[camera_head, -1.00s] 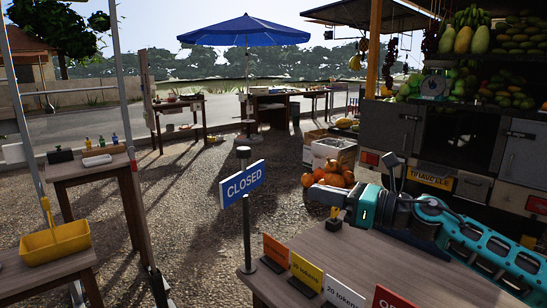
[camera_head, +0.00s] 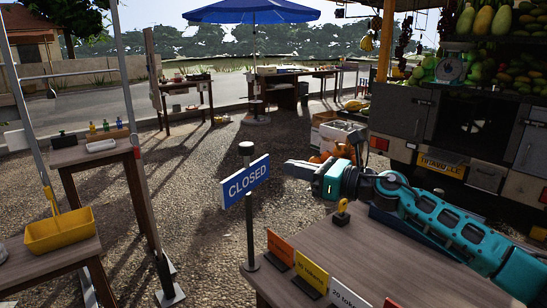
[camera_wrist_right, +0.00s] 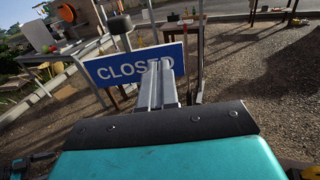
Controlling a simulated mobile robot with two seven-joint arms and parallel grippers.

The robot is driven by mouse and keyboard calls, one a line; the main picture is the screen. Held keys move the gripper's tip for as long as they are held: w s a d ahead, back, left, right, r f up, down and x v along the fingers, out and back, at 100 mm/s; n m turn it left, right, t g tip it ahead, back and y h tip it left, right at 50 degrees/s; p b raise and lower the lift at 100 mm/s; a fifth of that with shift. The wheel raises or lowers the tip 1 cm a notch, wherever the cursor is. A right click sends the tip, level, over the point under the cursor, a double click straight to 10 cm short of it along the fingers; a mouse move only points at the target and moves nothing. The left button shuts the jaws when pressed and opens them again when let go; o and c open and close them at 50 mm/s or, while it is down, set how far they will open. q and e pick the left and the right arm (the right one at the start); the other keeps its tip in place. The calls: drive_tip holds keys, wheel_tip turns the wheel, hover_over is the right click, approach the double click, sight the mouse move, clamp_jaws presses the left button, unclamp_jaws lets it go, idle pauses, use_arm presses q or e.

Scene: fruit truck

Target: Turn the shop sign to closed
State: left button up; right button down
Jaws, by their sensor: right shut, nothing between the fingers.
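The shop sign (camera_head: 246,181) is a blue board with white "CLOSED" lettering, mounted on a dark post (camera_head: 251,235) beside the wooden table's left edge. The CLOSED face is towards my head camera. My right gripper (camera_head: 288,167) is shut and empty, just right of the sign, its fingers pointing left towards the board. In the right wrist view the shut fingers (camera_wrist_right: 158,66) overlap the right part of the sign (camera_wrist_right: 110,67) and hide some letters. I cannot tell whether they touch it. My left gripper is not in view.
A wooden table (camera_head: 390,250) with coloured token cards (camera_head: 311,273) lies under my right arm. A crate with pumpkins (camera_head: 333,140) and the fruit truck (camera_head: 425,125) stand behind. A yellow basket (camera_head: 60,232) sits at left. Gravel is clear behind the sign.

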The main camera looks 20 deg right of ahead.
sight(262, 160)
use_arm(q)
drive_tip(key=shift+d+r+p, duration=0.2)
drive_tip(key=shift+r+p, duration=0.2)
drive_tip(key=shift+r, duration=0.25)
use_arm(e)
drive_tip(key=x, duration=0.6)
drive_tip(key=shift+d, duration=0.1)
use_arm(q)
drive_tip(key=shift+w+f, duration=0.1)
use_arm(e)
drive_tip(key=shift+f, duration=0.1)
